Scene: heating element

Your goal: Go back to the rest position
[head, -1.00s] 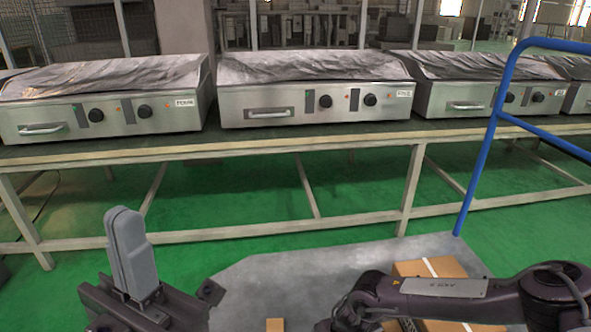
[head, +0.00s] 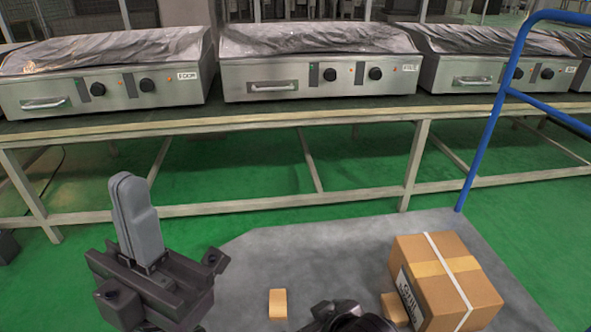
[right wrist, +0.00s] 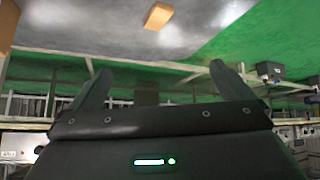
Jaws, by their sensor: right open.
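My left gripper (head: 135,205) stands in the lower left of the head view with its grey fingers pointing up. The two fingers lie side by side with no gap showing, and nothing is seen between them. My right gripper (right wrist: 160,72) shows in the right wrist view with its two dark fingers wide apart and nothing between them. In the head view only a dark part of my right arm (head: 350,318) shows at the bottom edge.
A taped carton (head: 425,268) and a small brown block (head: 278,304) lie on the grey platform (head: 300,250). A blue rail (head: 488,140) rises at the right. Several griddle-like heating units (head: 318,85) stand on a long table (head: 250,120).

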